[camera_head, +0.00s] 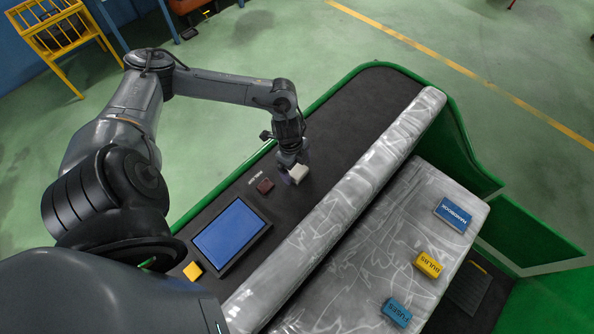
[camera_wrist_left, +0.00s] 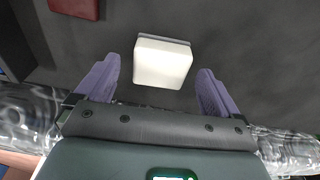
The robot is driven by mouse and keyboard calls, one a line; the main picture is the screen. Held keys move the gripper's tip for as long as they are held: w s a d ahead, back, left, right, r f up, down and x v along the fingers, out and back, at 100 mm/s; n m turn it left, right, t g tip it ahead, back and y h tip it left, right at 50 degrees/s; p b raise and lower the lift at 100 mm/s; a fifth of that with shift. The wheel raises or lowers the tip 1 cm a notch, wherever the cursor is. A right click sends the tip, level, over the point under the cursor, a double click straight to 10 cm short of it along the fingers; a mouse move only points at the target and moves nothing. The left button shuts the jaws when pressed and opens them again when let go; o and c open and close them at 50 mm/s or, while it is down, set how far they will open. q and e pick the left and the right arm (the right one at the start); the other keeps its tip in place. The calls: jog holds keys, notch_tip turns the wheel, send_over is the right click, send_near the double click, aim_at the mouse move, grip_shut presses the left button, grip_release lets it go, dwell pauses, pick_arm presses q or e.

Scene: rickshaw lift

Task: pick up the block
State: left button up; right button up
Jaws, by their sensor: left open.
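A small white block (camera_head: 299,174) sits on the dark dashboard surface. In the left wrist view the white block (camera_wrist_left: 163,60) lies between the two purple fingers, toward their tips, with a gap on each side. My left gripper (camera_head: 291,168) is open and right at the block, reaching over it from the far side; in the wrist view the gripper (camera_wrist_left: 158,74) holds nothing. In the head view the gripper partly covers the block. My right gripper is not in view.
A dark red block (camera_head: 265,186) lies close by on the left. A grey padded roll (camera_head: 345,195) borders the dashboard; the seat beyond carries boxes marked HANDBOOK (camera_head: 453,215), BULBS (camera_head: 428,265) and FUSES (camera_head: 397,312).

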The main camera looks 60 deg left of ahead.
aim_at(297, 170)
pick_arm(q)
jog(key=shift+w+d+f, duration=0.1)
jog(key=shift+d+f, duration=0.05)
jog(key=shift+f, duration=0.9)
jog(key=shift+c, duration=0.4)
jog(key=c, duration=1)
jog(key=shift+r, duration=0.1)
notch_tip(297, 170, up, 10)
jog(key=shift+f, duration=0.1)
